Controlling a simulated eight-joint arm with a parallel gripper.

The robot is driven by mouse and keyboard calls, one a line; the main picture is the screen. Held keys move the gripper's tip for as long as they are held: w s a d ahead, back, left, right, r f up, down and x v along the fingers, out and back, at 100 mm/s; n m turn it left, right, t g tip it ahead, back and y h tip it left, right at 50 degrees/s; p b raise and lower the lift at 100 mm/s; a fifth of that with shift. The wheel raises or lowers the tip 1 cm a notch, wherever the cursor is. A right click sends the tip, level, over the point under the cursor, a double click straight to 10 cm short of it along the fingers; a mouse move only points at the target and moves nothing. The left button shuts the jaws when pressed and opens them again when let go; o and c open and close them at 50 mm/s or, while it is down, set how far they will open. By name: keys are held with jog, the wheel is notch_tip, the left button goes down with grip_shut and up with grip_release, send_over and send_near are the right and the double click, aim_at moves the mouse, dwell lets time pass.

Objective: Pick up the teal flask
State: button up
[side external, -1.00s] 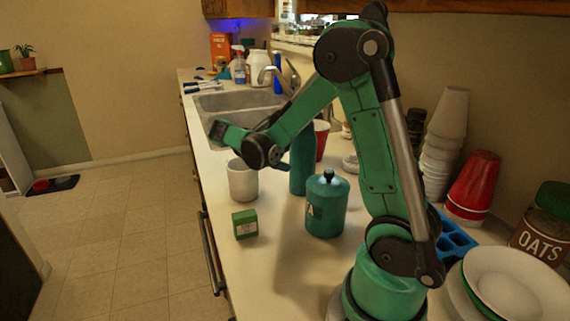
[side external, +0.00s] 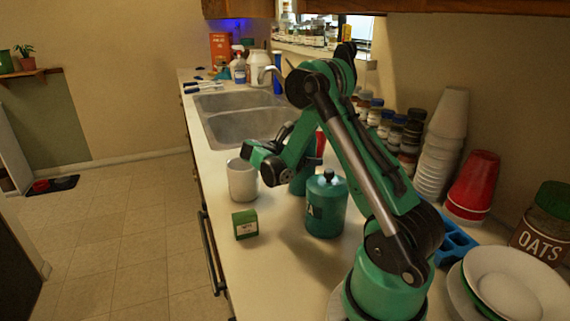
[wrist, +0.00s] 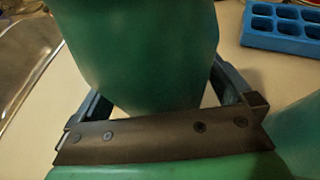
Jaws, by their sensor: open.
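The teal flask (side external: 299,183) stands on the counter just behind the lidded teal canister (side external: 326,207). My arm and the canister hide most of it in the side view. In the wrist view the flask (wrist: 140,50) fills the upper middle as a broad teal body. My gripper (wrist: 160,85) is open, with one finger on each side of the flask. Whether either finger touches it I cannot tell. In the side view the fingers are largely hidden by my wrist.
A white mug (side external: 242,182) stands left of the flask, and a small green box (side external: 245,224) nearer the front. A red cup (side external: 320,147) is partly hidden behind. The sink (side external: 245,120) lies beyond. A blue tray (side external: 455,244), stacked cups (side external: 441,140) and plates (side external: 515,285) crowd the right.

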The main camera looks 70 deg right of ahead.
jog(key=c, duration=1.2)
jog(key=shift+r, duration=0.15)
